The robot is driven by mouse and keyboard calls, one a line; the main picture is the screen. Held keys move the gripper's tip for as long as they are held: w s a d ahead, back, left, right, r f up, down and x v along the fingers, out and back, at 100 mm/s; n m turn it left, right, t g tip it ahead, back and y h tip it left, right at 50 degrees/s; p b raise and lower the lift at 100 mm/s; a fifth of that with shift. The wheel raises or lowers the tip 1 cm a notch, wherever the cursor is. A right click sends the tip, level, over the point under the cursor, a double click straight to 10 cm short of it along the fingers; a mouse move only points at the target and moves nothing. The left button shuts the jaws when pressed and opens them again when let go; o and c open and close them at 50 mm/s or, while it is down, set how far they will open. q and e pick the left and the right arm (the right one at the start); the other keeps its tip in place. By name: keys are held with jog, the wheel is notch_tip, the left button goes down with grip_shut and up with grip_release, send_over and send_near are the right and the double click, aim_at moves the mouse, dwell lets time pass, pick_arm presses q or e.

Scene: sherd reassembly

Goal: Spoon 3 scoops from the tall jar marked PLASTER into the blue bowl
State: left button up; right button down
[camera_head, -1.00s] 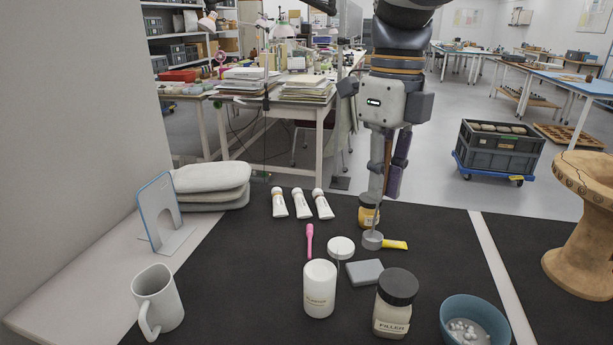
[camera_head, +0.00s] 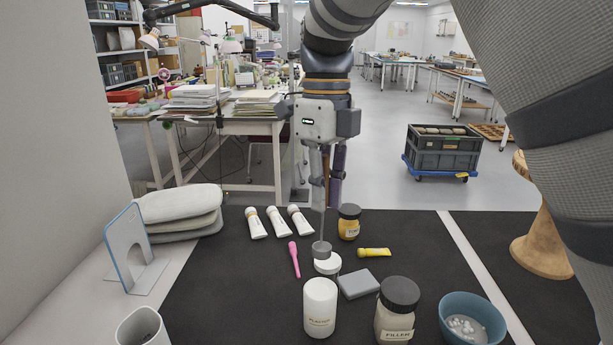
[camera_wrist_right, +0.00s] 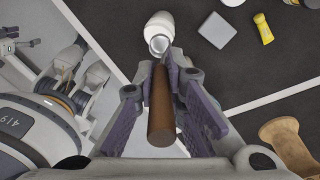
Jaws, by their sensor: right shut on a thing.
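The tall white PLASTER jar (camera_head: 320,310) stands upright near the front of the black mat. Its white lid (camera_head: 328,265) seems to be the disc lying behind it. My right gripper (camera_head: 326,188) is shut on the brown handle (camera_wrist_right: 161,105) of a scoop, which hangs down. The scoop's grey cup (camera_head: 321,250) overlaps the lid in the head view. In the right wrist view the cup (camera_wrist_right: 158,44) overlaps a white jar (camera_wrist_right: 160,24), likely the PLASTER one. The cup's contents cannot be made out. The blue bowl (camera_head: 452,304) holds white lumps.
The FILLER jar (camera_head: 397,308), with a dark lid, stands between PLASTER jar and bowl. A grey block (camera_head: 357,284), yellow tube (camera_head: 374,252), ochre jar (camera_head: 348,224) and pink tool (camera_head: 294,260) lie around. A mug (camera_head: 141,328) and bookend (camera_head: 130,248) stand left.

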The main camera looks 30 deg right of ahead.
aim_at(326, 156)
jog(key=shift+s+a+f, duration=0.15)
jog(key=shift+s+f, duration=0.05)
jog(key=shift+f, duration=1.95)
jog(key=shift+s+a+f, duration=0.1)
jog(key=shift+s+f, duration=0.05)
jog(key=shift+f, duration=1.95)
jog(key=shift+r, duration=0.1)
jog(key=r, duration=0.8)
jog(key=shift+w+d, duration=0.2)
jog(key=shift+w, duration=0.15)
jog(key=shift+r, duration=1.9)
jog(key=shift+d, duration=0.1)
